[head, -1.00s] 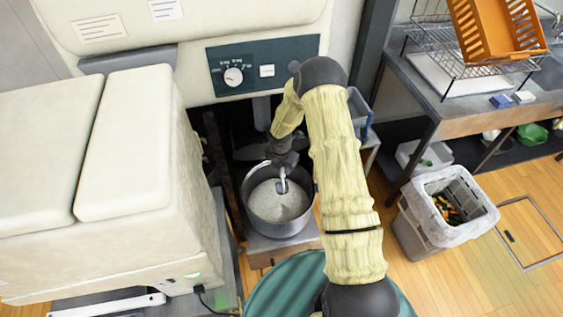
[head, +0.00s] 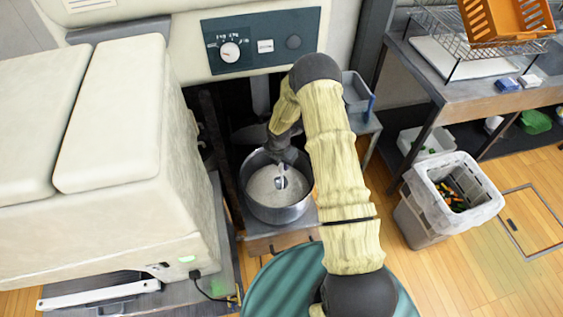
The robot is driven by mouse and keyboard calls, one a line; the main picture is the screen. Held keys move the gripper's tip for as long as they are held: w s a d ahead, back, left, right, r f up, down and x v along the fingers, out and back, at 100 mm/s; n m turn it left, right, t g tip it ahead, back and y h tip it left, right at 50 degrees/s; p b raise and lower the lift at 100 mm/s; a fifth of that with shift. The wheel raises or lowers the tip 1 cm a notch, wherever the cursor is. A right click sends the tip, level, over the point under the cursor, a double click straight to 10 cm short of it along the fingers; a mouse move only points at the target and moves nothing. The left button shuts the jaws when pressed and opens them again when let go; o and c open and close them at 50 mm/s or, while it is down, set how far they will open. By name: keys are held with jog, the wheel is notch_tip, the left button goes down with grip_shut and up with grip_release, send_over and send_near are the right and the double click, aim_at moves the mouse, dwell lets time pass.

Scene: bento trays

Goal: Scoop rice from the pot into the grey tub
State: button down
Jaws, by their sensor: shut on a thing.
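The metal pot (head: 248,204) stands low in front of the big cream machine. White rice (head: 264,186) fills its lower part. My gripper (head: 281,160) hangs over the pot's back part, pointing down. It is shut on a scoop (head: 281,182) with a pale handle, whose lower end is at the rice. I cannot tell how much rice the scoop holds. A grey-blue tub (head: 357,94), likely the grey tub, stands behind and right of the pot, partly hidden by my arm. Its inside is not clearly seen.
The cream machine (head: 110,120) closes off the left side. A lined waste bin (head: 437,218) stands to the right on the wood floor. A metal table (head: 455,103) holds a wire rack and an orange basket (head: 507,18) at the upper right.

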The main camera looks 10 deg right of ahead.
notch_tip(320, 180, down, 12)
jog(key=b, duration=0.8)
jog(key=shift+a+f, duration=0.1)
jog(key=shift+f, duration=0.05)
dwell(0.9)
notch_tip(320, 180, up, 16)
jog(key=p, duration=1.2)
jog(key=shift+r, duration=0.2)
jog(key=shift+f, duration=0.1)
